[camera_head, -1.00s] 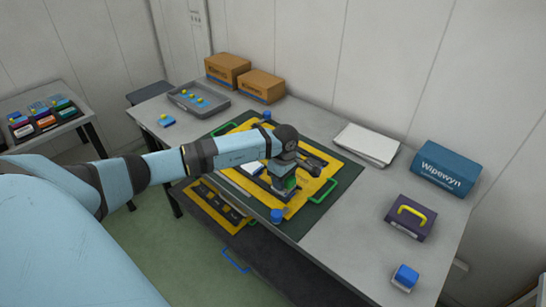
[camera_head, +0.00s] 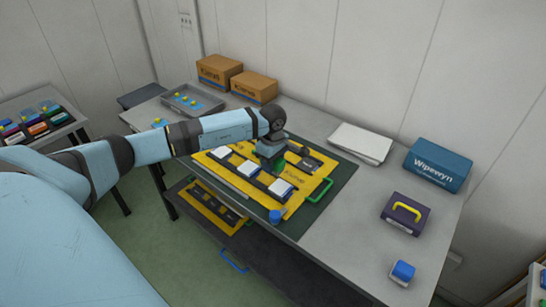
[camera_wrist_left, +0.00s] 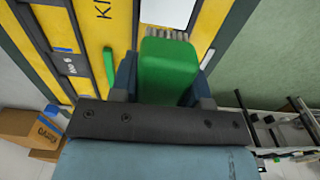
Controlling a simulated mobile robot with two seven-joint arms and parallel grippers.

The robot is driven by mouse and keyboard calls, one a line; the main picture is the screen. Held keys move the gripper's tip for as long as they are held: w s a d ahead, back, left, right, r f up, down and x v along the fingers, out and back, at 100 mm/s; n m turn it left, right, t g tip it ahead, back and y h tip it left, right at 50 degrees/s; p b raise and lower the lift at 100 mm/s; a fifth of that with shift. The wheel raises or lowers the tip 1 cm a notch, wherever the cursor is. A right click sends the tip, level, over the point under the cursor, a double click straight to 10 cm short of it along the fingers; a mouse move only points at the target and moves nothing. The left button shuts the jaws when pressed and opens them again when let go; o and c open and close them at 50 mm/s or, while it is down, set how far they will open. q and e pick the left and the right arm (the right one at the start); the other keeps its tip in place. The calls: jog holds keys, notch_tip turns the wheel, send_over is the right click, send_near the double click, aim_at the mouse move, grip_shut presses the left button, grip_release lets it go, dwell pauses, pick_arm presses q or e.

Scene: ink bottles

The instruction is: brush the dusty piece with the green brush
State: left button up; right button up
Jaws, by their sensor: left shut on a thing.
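My left gripper (camera_head: 268,165) is shut on the green brush (camera_wrist_left: 168,68), which hangs over the yellow board (camera_head: 302,203). In the left wrist view the brush sits between the two fingers, with its grey bristles at the far end over the board. Three white-topped pieces stand on the board's dark strip: a left one (camera_head: 221,152), a middle one (camera_head: 248,169) and a right one (camera_head: 282,187). The gripper is just behind the middle and right ones. I cannot tell which is dusty, or whether the bristles touch anything. My right gripper is not in view.
The board lies on a dark green mat (camera_head: 336,193). A blue-topped object (camera_head: 275,216) stands at its front edge. A grey tray (camera_head: 213,107), cardboard boxes (camera_head: 219,71), white sheets (camera_head: 360,143), a blue box (camera_head: 437,166) and a purple case (camera_head: 404,215) surround it.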

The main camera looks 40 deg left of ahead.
pick_arm(q)
jog(key=shift+r, duration=1)
